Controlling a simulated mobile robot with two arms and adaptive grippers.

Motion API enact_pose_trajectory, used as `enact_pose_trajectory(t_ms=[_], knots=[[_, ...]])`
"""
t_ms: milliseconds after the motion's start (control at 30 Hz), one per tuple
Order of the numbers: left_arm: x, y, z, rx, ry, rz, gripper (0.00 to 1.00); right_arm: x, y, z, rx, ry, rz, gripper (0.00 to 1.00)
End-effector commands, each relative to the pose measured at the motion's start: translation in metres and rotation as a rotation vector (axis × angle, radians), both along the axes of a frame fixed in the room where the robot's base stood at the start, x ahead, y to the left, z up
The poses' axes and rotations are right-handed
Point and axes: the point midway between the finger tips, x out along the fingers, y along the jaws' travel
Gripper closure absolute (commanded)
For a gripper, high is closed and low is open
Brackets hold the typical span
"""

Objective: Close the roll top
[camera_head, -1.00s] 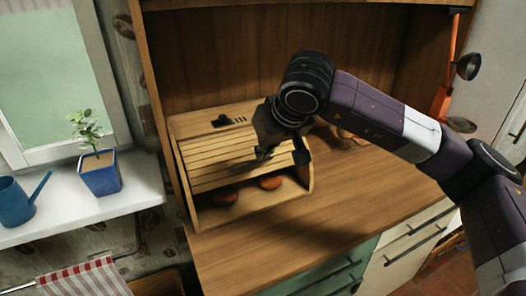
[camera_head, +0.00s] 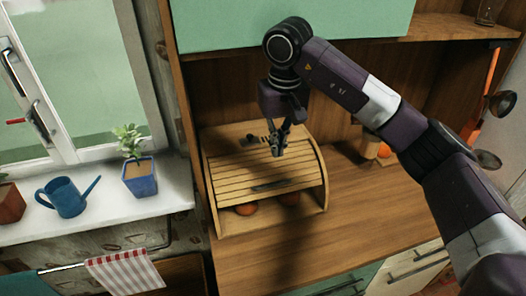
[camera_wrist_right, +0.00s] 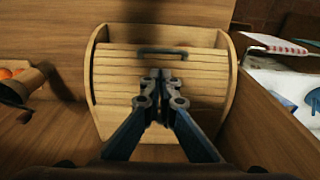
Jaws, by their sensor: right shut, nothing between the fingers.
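The wooden bread box (camera_head: 313,214) stands on the counter, its slatted roll top (camera_head: 240,182) partly down. The dark handle (camera_head: 270,185) is near the lid's lower edge. A gap stays open at the front below the lid, with brown rolls (camera_head: 245,209) partly showing in it. My right gripper (camera_head: 279,150) is shut and empty, above the slats and behind the handle. In the right wrist view its shut fingertips (camera_wrist_right: 162,76) lie over the slats, near the handle (camera_wrist_right: 162,51); whether they touch the lid is unclear. My left gripper is not in view.
A container (camera_head: 370,146) stands at the back right. A windowsill (camera_head: 105,208) with a blue watering can (camera_head: 67,197) and potted plant (camera_head: 138,177) is at the left. A cupboard (camera_head: 290,20) hangs above.

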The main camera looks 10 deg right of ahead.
Motion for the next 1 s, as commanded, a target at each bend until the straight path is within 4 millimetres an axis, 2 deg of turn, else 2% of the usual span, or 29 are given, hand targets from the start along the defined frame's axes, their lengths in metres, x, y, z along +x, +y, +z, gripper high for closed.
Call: enact_pose_trajectory(t_ms=[67,233,700,1000], knots=[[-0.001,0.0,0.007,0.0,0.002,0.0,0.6,-0.001,-0.001,0.002,0.0,0.022,-0.003,1.0],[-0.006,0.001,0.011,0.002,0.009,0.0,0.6,-0.001,-0.002,-0.013,-0.002,0.031,-0.005,1.0],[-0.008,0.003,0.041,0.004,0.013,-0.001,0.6,0.007,-0.001,-0.087,0.001,0.027,-0.005,1.0],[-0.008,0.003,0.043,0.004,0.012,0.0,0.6,0.009,-0.001,-0.099,0.0,0.023,-0.004,1.0]])
